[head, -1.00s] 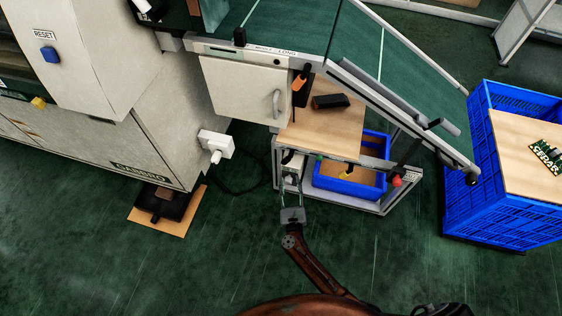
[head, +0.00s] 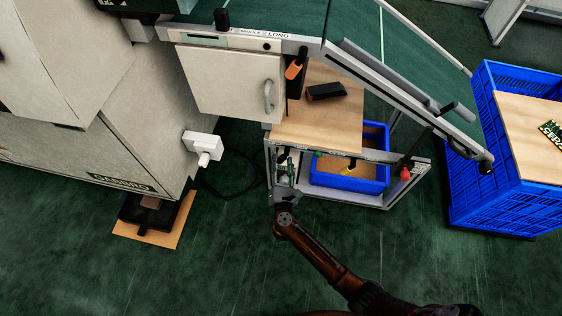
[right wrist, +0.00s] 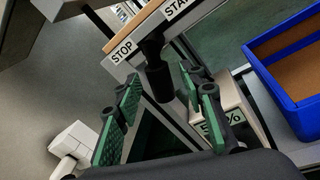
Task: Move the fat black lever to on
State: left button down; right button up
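The fat black lever (right wrist: 158,78) hangs down from the bench's front edge in the right wrist view. Its upper end is between the STOP label (right wrist: 122,50) and the START label (right wrist: 176,8). My right gripper (right wrist: 165,88) is open, its green-padded fingers to either side of the lever in this view. I cannot tell whether they touch it. In the head view my right gripper (head: 284,168) is at the bench's left front corner. The lever is too small and covered to make out clearly there. My left gripper is not in view.
A box with a percent label (right wrist: 225,122) is close to the right fingers. A blue bin (head: 345,180) sits under the wooden bench top (head: 325,125). A red-tipped lever (head: 405,172) is farther right. A white plug (head: 203,145) is on the left. Green floor lies open in front.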

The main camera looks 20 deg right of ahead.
jog(key=shift+w, duration=0.1)
jog(key=shift+c, duration=0.4)
grip_shut()
